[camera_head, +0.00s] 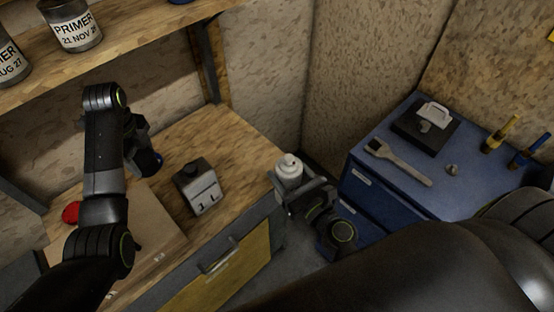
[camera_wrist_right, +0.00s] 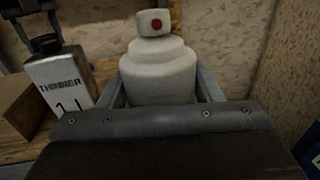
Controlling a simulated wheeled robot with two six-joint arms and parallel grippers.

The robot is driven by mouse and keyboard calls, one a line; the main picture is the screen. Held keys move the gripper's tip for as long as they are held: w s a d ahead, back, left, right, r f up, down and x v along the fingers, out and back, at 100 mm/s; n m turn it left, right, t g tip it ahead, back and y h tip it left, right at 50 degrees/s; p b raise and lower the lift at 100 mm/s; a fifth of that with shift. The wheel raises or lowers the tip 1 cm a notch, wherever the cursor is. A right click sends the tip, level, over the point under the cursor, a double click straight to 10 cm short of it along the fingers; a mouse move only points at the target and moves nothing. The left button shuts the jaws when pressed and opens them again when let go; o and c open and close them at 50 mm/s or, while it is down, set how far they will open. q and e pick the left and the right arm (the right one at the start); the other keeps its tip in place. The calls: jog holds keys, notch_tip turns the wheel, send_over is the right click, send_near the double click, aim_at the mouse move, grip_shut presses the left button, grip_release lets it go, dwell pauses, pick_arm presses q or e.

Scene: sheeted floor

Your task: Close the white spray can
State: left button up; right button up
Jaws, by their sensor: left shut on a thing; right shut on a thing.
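The white spray can (camera_head: 289,172) is upright in my right gripper (camera_head: 298,188), beyond the front edge of the wooden bench. The right wrist view shows the can's rounded shoulder (camera_wrist_right: 158,72) between the two fingers, with a bare white nozzle bearing a red dot on top; no cap is on it. My left gripper (camera_head: 149,158) is over the left part of the bench, well apart from the can. It is shut on a small dark blue object (camera_head: 153,163), mostly hidden by the gripper, so I cannot tell what it is.
A thinner tin (camera_head: 198,188) stands on the wooden bench (camera_head: 235,150) between my grippers. A red round object (camera_head: 71,212) lies near a cardboard box (camera_head: 150,235). A blue cabinet (camera_head: 395,195) at right carries a brush (camera_head: 398,163) and other tools.

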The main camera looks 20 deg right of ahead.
jog(key=shift+s+d+r, duration=0.1)
jog(key=shift+s+d, duration=0.05)
jog(key=shift+s, duration=0.7)
jog(key=o, duration=0.7)
jog(key=c, duration=0.9)
jog(key=shift+o, duration=0.2)
